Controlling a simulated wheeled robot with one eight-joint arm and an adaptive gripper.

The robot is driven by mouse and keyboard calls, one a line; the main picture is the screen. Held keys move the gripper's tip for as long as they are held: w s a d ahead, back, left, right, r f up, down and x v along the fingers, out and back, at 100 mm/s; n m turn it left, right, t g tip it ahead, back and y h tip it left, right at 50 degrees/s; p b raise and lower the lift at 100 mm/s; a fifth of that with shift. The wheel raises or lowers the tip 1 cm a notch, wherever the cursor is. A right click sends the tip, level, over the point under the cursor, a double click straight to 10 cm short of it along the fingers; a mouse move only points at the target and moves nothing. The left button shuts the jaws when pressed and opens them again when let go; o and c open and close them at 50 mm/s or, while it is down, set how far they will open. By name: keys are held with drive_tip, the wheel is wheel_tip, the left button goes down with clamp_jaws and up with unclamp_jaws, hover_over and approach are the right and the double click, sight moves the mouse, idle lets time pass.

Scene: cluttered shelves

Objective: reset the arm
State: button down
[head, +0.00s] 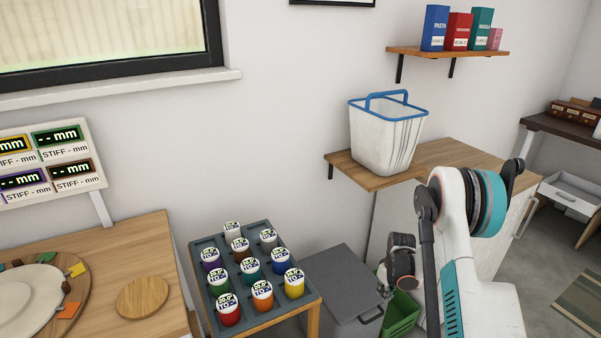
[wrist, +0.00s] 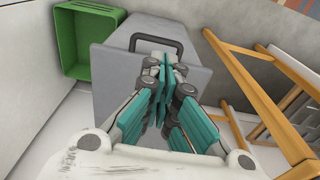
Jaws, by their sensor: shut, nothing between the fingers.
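My gripper (wrist: 165,75) shows in the wrist view with its teal-padded fingers together and nothing between them. It points down towards a grey lidded box (wrist: 105,60) with a dark handle. In the head view my arm (head: 455,240) reaches down at the lower right. The gripper end hangs beside the grey box (head: 335,275), and its fingertips are hard to make out there. I cannot tell whether the fingers touch the box.
A green bin (head: 401,312) stands beside the grey box, also in the wrist view (wrist: 68,40). A rack (head: 205,243) of several coloured jars stands to the left. A white basket (head: 375,140) sits on a wooden shelf (head: 375,182). A wooden table (head: 110,245) is at far left.

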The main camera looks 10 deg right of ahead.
drive_tip(key=s+a+r+m+t, duration=0.1)
drive_tip(key=s+a+r, duration=0.15)
drive_tip(key=r, duration=0.75)
drive_tip(key=s+a+r+t, duration=0.1)
drive_tip(key=a+r, duration=0.3)
drive_tip(key=r, duration=0.7)
drive_tip(key=s+a+r+m+t, duration=0.1)
drive_tip(key=s+a+r, duration=0.15)
drive_tip(key=r, duration=0.75)
drive_tip(key=s+a+r+t, duration=0.1)
drive_tip(key=s+a+r, duration=0.4)
drive_tip(key=s+r, duration=0.5)
drive_tip(key=s+a+m+t, duration=0.1)
drive_tip(key=s+a, duration=0.1)
drive_tip(key=s, duration=0.5)
drive_tip(key=s+a+r+m+t, duration=0.1)
drive_tip(key=s+a, duration=0.1)
drive_tip(key=s, duration=0.5)
drive_tip(key=shift+a, duration=0.3)
drive_tip(key=shift+s, duration=0.1)
